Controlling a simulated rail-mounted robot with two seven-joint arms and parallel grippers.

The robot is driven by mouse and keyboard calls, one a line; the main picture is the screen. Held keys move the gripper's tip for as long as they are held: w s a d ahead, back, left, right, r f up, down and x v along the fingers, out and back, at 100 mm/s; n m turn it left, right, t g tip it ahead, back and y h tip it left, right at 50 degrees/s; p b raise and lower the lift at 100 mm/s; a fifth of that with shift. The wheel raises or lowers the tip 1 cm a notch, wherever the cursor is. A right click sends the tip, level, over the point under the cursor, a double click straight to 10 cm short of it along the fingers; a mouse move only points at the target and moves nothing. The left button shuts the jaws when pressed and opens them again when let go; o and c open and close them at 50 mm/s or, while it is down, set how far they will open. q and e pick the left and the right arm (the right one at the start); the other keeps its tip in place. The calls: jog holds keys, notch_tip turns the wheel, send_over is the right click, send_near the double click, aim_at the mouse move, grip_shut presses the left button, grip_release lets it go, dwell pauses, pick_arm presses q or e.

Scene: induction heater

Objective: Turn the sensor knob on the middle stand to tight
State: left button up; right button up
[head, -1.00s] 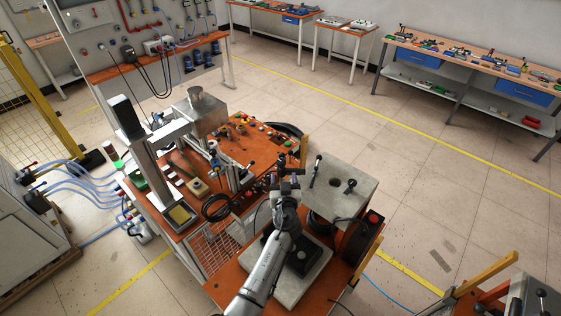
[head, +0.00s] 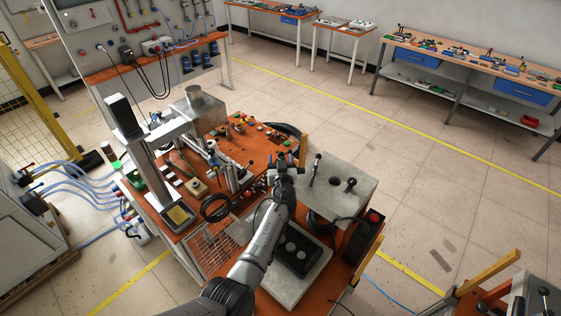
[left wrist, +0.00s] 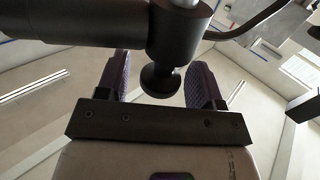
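My left gripper (head: 284,167) is at the left edge of the grey metal block in the head view, over the orange bench; its fingers are too small there to tell apart. In the left wrist view the two dark, ribbed fingers of this gripper (left wrist: 158,82) stand apart. A black round knob (left wrist: 160,81) under a thick black cylinder (left wrist: 173,38) lies between them in the picture. Gaps show on both sides of the knob, so I see no contact. I cannot tell which stand carries it. My right gripper is not in view.
The grey block (head: 352,184) with black handles stands right of my gripper. A black box (head: 299,249) lies on a pale plate below my arm. The orange bench (head: 258,150) holds several coloured parts and a black coil. Open floor (head: 450,200) lies to the right.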

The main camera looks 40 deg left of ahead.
pick_arm(q)
jog(key=c, duration=0.9)
jog(key=shift+o, duration=0.2)
